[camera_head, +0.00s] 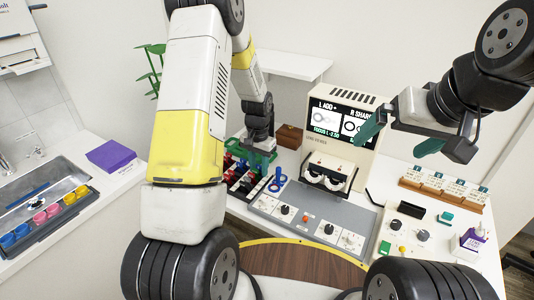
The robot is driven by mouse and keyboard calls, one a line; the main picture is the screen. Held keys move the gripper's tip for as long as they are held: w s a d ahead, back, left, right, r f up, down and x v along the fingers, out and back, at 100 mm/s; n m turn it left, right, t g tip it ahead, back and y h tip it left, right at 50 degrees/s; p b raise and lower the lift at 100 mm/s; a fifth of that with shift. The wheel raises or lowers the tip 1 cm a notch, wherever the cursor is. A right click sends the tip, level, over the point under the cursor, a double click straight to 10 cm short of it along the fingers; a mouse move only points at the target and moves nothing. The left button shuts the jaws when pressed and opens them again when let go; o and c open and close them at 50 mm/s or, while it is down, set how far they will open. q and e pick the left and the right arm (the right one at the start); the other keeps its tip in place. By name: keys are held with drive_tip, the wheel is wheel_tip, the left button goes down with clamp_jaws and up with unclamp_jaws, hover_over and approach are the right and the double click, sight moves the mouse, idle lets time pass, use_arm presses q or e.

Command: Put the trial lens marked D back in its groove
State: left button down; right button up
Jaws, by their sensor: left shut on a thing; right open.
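The black trial lens rack (245,184) stands on the white counter, left of the grey panel. Several lenses with red and blue rims show in it. My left gripper (256,160) has green fingers and is low over the rack's far part. It is shut on what seems to be a trial lens, mostly hidden by the fingers. I cannot read the letter D on any lens, nor tell whether the held one touches a groove. My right gripper (400,138) is open and empty, high in front of the screen device at the right.
A blue ring-shaped stand (277,181) is just right of the rack. A white trial-frame holder (327,174) stands behind the grey panel (310,218) with knobs. The screen device (342,118) and a brown box (289,136) are behind. Cards (445,188) stand at the right.

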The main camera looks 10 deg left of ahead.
use_arm(q)
drive_tip(key=c, duration=0.9)
unclamp_jaws()
drive_tip(key=shift+r, duration=0.1)
wheel_tip(320, 180, up, 8)
drive_tip(key=shift+f, duration=0.15)
